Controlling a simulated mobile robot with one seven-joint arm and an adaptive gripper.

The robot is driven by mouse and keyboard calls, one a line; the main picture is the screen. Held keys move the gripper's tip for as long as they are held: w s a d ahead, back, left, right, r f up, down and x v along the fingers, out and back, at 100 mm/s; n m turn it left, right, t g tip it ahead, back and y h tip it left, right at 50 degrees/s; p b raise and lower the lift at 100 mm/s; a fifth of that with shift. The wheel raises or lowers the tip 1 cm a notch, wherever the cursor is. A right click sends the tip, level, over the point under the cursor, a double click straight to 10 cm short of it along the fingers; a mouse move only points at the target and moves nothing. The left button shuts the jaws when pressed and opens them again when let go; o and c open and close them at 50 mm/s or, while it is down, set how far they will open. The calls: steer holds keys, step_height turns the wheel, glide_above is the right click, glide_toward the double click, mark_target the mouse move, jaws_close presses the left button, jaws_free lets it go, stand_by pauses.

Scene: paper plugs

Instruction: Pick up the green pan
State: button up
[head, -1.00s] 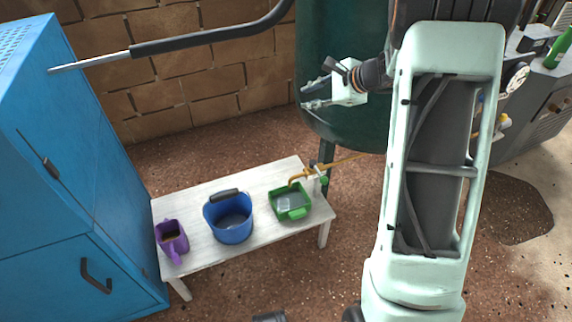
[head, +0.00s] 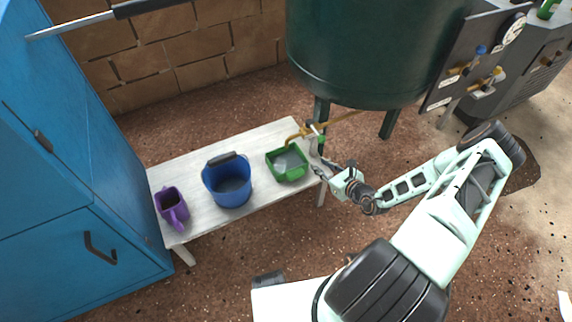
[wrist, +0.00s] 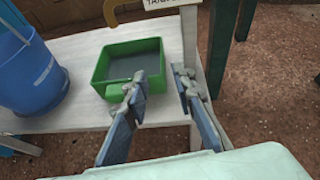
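The green pan (head: 287,163) is a square, shallow tray with a short handle, sitting on the right end of a white bench (head: 187,168). In the wrist view the pan (wrist: 99,75) is left of and beyond the fingertips, its handle (wrist: 113,92) towards me. My gripper (head: 319,167) is just right of the pan at the bench's right end.
A blue bucket (head: 232,188) and a purple jug (head: 171,207) stand left of the pan. A brass tap (head: 297,137) reaches over the pan's far side from a dark green tank (head: 370,55). A blue cabinet (head: 60,170) stands at the left. Floor in front is mostly clear.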

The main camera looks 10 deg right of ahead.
mark_target(305, 157)
steer(key=shift+m+t+h, duration=0.3)
steer(key=shift+m+t, duration=0.1)
steer(key=shift+m, duration=0.5)
steer(key=w+a+f, duration=0.1)
steer(key=w+f+b, duration=0.1)
steer(key=w, duration=0.1)
steer(key=w+a+f+b, duration=0.1)
steer(key=shift+w+a+f, duration=0.2)
steer(key=shift+w+a, duration=0.1)
steer(key=b+x, duration=0.1)
steer(key=x, duration=0.1)
steer(key=b+x, duration=0.2)
steer(key=x, duration=0.1)
steer(key=shift+w+d+f, duration=0.15)
steer(key=shift+d, duration=0.05)
steer(key=shift+w, duration=0.1)
jaws_close()
